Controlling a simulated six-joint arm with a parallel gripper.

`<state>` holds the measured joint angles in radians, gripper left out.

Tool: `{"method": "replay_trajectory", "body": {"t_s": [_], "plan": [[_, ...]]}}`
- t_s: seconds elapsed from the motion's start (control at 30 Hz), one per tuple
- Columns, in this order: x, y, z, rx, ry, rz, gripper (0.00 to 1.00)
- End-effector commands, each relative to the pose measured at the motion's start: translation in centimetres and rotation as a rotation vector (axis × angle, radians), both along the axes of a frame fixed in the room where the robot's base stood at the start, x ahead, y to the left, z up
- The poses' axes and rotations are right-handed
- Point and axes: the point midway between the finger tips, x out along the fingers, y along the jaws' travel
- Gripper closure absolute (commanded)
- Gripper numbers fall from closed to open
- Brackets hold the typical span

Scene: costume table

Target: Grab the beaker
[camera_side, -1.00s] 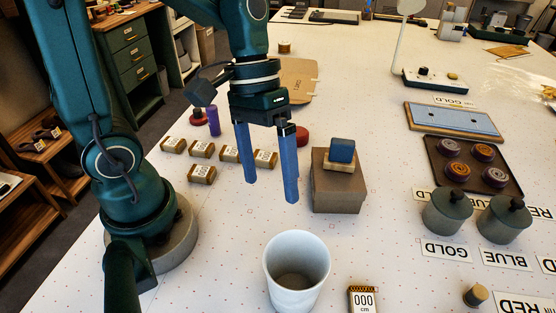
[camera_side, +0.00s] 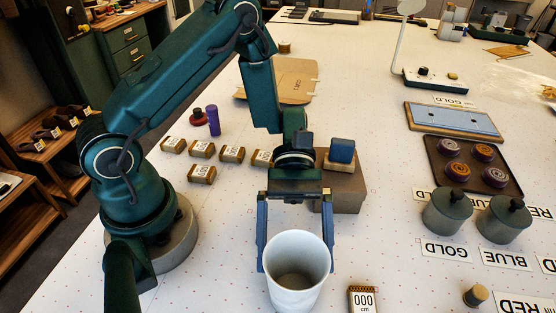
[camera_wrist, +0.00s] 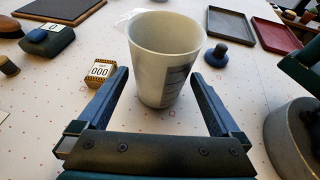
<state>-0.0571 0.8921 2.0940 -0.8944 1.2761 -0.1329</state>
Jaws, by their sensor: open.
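The beaker (camera_side: 297,275) is a white, tapered, open-topped cup standing upright on the table near the front edge of the side view. In the wrist view the beaker (camera_wrist: 166,62) stands ahead, with a dark scale marking on its right side. My gripper (camera_side: 297,268) is open, with one blue finger on each side of the beaker in the side view. In the wrist view the fingertips (camera_wrist: 160,82) reach either side of the beaker's lower part, with gaps visible. The beaker looks empty, and nothing is held.
A small block marked 000 cm (camera_side: 362,299) lies right of the beaker. A brown box (camera_side: 345,192) with a blue block on top (camera_side: 342,150) stands behind my gripper. Grey lidded pots (camera_side: 447,211) stand at the right. Several small marked blocks (camera_side: 202,174) lie at the left.

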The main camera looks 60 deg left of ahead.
Motion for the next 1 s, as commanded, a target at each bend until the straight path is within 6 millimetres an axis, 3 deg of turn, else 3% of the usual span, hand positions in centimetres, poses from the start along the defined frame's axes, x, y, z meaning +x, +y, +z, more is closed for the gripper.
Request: {"method": "replay_trajectory", "body": {"t_s": [0.3, 0.6, 0.63, 0.8, 1.0], "plan": [[-1.9, -2.7, -1.4, 0.002, 0.001, -0.005, 0.00], [-2.1, -2.9, -1.5, 0.002, -0.004, -0.003, 0.00], [-2.1, -2.9, -1.5, 0.002, -0.004, -0.003, 0.04], [-2.0, -2.9, -1.5, 0.002, -0.004, -0.004, 0.65], [-2.0, -2.9, -1.5, 0.002, -0.003, -0.004, 0.65]]}}
